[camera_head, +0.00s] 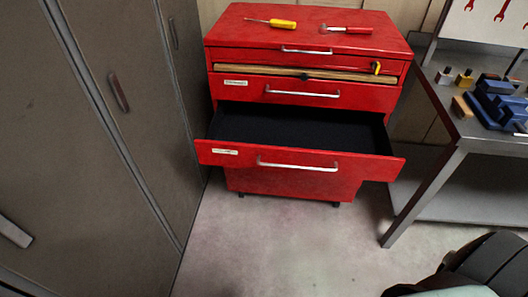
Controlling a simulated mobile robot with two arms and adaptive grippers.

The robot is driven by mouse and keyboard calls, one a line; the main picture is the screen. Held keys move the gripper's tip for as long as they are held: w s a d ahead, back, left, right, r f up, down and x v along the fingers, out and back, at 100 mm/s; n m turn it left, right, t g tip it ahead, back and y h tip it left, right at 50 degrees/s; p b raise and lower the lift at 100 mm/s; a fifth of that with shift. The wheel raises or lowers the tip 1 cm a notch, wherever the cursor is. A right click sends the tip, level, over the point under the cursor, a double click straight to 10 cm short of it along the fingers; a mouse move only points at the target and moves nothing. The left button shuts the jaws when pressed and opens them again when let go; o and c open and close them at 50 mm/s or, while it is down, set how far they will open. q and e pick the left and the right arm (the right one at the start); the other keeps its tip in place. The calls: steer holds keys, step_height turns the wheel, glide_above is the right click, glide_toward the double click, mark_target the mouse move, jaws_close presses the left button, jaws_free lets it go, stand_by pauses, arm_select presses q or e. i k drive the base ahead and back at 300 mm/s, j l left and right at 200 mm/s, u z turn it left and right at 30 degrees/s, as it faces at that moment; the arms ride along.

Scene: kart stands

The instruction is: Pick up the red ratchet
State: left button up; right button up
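The red ratchet (347,29) lies on top of the red tool cabinet (255,36), right of the middle of its top. It has a red handle pointing right and a small metal head at its left end. A yellow-handled screwdriver (271,22) lies to its left on the same top, apart from it.
One cabinet drawer (230,157) is pulled out and looks empty, with a dark lining. Tall grey lockers (100,150) stand close on the left. A metal workbench (445,125) with a blue vise and small blocks stands on the right. The floor (290,245) in front is clear.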

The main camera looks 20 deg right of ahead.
mark_target(323, 29)
steer(key=z, duration=1.3)
